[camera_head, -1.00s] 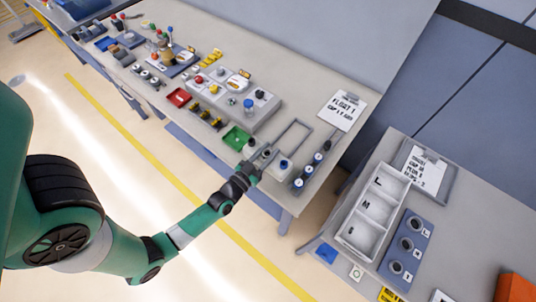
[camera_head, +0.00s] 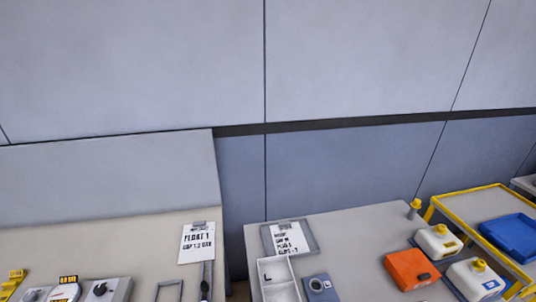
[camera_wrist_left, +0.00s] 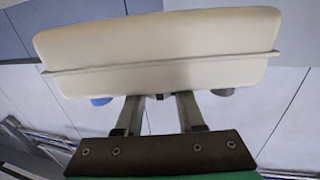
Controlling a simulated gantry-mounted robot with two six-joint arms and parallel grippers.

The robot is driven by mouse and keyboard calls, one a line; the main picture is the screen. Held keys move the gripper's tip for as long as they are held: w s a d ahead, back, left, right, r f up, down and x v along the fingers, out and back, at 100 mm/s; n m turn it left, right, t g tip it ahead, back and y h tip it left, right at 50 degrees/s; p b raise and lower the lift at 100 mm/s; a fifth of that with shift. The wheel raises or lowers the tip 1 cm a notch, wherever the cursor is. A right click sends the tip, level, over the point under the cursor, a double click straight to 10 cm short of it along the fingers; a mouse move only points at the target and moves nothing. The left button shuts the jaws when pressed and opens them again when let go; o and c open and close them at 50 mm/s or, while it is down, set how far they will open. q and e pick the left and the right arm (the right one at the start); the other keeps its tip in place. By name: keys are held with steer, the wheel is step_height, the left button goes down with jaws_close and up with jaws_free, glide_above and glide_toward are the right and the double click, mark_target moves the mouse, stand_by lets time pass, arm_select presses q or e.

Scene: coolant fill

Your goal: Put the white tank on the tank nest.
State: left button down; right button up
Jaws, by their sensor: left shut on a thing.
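In the left wrist view my left gripper (camera_wrist_left: 160,112) is shut on a pale, off-white tank (camera_wrist_left: 160,55). The tank spans most of the upper picture, with a seam along its side. A blue part and a grey part show at its lower edge. Neither gripper is in the head view now. There, a white container with a yellow cap (camera_head: 437,243) and a second one (camera_head: 474,280) stand on the right table. A thin grey rectangular frame (camera_head: 168,290) lies at the bottom edge on the left bench. I cannot tell whether it is the tank nest.
An orange block (camera_head: 407,271) sits beside the white containers. A blue tray (camera_head: 510,237) lies on a yellow-edged cart. A gap separates the two tables.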

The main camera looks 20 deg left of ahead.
arm_select(q)
steer(key=d+r+m+t+h, duration=0.1)
steer(key=d+r+m+h, duration=0.15)
steer(key=d, duration=0.35)
steer(key=d+r+m+h, duration=0.1)
steer(key=d+h, duration=0.2)
steer(key=d, duration=0.3)
step_height(320, 180, up, 10)
steer(key=s+p, duration=0.1)
steer(key=p, duration=1.7)
steer(key=shift+s+r, duration=0.15)
